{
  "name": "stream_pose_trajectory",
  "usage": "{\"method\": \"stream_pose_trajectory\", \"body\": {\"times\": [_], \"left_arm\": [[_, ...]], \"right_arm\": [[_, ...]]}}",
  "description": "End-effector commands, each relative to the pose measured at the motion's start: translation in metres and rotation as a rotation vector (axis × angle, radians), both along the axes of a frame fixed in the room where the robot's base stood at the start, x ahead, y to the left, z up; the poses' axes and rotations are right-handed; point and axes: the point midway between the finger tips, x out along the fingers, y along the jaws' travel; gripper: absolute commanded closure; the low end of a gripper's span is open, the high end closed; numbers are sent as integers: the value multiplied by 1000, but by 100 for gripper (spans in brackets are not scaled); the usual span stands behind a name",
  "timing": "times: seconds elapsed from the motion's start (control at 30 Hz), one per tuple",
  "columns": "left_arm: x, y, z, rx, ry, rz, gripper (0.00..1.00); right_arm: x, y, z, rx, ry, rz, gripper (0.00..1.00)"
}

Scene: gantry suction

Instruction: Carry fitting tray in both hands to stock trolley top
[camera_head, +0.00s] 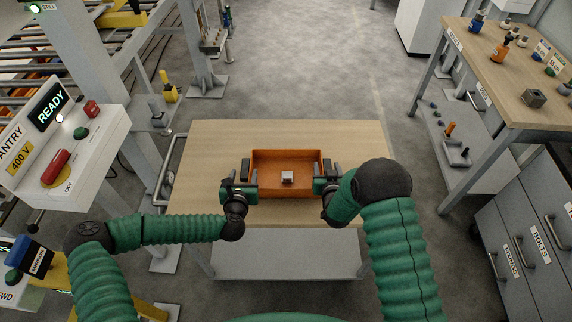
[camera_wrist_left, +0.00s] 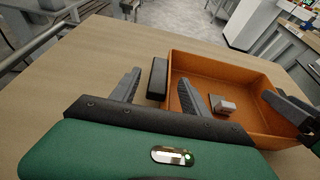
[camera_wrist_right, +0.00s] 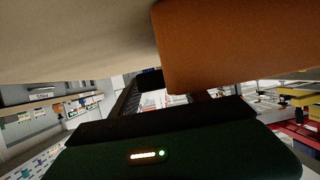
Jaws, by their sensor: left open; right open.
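The orange fitting tray (camera_head: 287,190) rests on the wooden top of a trolley (camera_head: 215,140) with a bar handle at its left end. A small grey metal fitting (camera_head: 287,176) lies in the tray; it also shows in the left wrist view (camera_wrist_left: 222,105). My left gripper (camera_head: 243,172) is open at the tray's left end. In the left wrist view its fingers (camera_wrist_left: 160,92) stand apart around the dark handle (camera_wrist_left: 157,78) on the tray's end wall. My right gripper (camera_head: 328,175) is open at the right end; its hold on that side is hidden. The right wrist view shows the tray's orange wall (camera_wrist_right: 225,45) close up.
A workbench (camera_head: 510,75) with several small parts stands at the right, above grey drawers (camera_head: 520,245). A control panel reading READY (camera_head: 70,140) and a gantry post (camera_head: 105,90) stand at the left. The floor (camera_head: 300,60) beyond the trolley is clear.

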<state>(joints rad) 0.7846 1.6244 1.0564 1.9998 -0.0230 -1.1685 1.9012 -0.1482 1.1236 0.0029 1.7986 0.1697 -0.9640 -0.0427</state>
Motion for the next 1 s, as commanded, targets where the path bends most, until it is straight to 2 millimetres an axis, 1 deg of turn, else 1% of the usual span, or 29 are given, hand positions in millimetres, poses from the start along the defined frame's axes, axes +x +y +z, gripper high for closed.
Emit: {"method": "stream_pose_trajectory", "body": {"times": [0.03, 0.1, 0.2, 0.3, 0.37, 0.47, 0.57, 0.7, 0.8, 0.9, 1.0], "left_arm": [[-13, 0, 5, -2, 0, -1, 46], [-29, 1, 12, -3, 1, -1, 46], [-49, 1, 20, -1, 1, -1, 46], [-61, 1, 25, 0, 0, 0, 46], [-65, 1, 27, 0, 0, 0, 46], [-67, 1, 28, 0, 0, 1, 46], [-67, 1, 28, 0, 0, 1, 46], [-67, 1, 27, 0, 0, 1, 46], [-67, 1, 27, 0, 0, 0, 46], [-66, 1, 27, 0, 0, 0, 46], [-66, 1, 27, 0, 1, 0, 46]], "right_arm": [[0, 0, 0, 0, 0, 0, 46], [0, 0, 0, 0, 0, 0, 46], [0, 0, 0, 0, 0, 0, 46], [0, 0, 0, 0, 1, 0, 46], [0, 0, 0, 0, 1, 0, 46], [-7, 0, 3, 0, 0, 0, 46], [-26, 1, 11, 0, 2, 0, 46], [-61, 1, 25, -1, 2, 1, 46], [-83, 1, 34, -1, 2, 1, 46], [-100, 1, 41, -1, 1, 0, 46], [-108, 1, 44, -1, 1, 0, 46]]}}
